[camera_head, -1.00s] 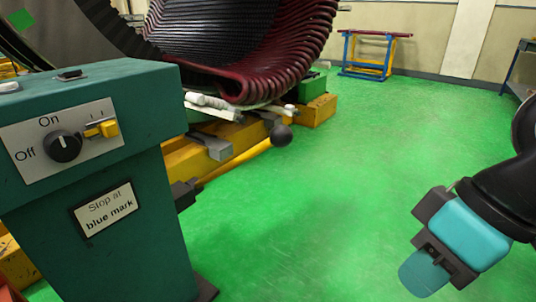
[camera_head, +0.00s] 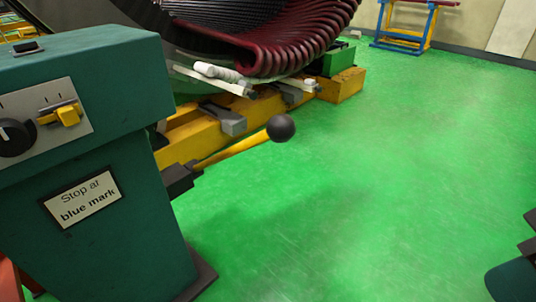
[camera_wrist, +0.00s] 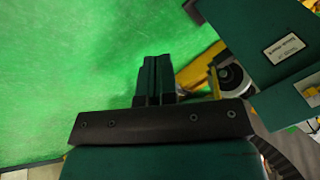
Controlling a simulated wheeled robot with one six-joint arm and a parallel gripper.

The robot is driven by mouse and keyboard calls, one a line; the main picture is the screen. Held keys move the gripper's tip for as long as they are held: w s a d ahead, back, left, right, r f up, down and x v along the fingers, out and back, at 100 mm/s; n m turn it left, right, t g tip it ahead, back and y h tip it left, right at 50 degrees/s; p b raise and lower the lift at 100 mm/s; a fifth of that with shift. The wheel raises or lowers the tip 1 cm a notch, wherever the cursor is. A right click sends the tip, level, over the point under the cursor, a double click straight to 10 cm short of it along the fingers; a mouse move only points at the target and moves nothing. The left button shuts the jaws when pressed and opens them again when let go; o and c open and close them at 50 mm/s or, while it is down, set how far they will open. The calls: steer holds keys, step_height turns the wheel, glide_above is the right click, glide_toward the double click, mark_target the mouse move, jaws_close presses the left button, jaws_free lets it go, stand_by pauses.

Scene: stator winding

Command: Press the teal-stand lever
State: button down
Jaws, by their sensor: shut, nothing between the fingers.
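The teal stand (camera_head: 110,215) fills the left of the head view, with a sign reading "Stop at blue mark" and a control panel. Its lever (camera_head: 235,149) is a yellow rod with a black ball knob (camera_head: 281,128), sticking out from the stand's right side and slanting up to the right. My gripper (camera_head: 515,275) shows only in part at the lower right edge, well apart from the lever. In the wrist view my gripper's fingers (camera_wrist: 155,75) are together with nothing between them.
A yellow base (camera_head: 345,86) under the large stator with dark red windings (camera_head: 300,40) lies behind the lever. A blue and yellow trestle (camera_head: 405,25) stands at the back. The green floor (camera_head: 400,150) between lever and gripper is clear.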

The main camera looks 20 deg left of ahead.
steer(key=w+a+f+t+y+b, duration=0.4)
steer(key=w+a+f+t+b, duration=0.15)
steer(key=w+a+b, duration=0.35)
steer(key=w+a+f+t+y+b, duration=0.45)
steer(key=w+a+f+b, duration=0.25)
steer(key=w+a+b, duration=0.2)
steer(key=s+a+f+n+t+y+b, duration=0.1)
steer(key=s+a+f+t+y+b, duration=0.4)
steer(key=a+y+b, duration=0.3)
steer(key=s+t+y+b, duration=0.1)
steer(key=b, duration=0.2)
steer(key=shift+s+y, duration=0.35)
steer(key=shift+w+d+r+t, duration=0.1)
steer(key=shift+w+t, duration=0.05)
steer(key=shift+t, duration=0.15)
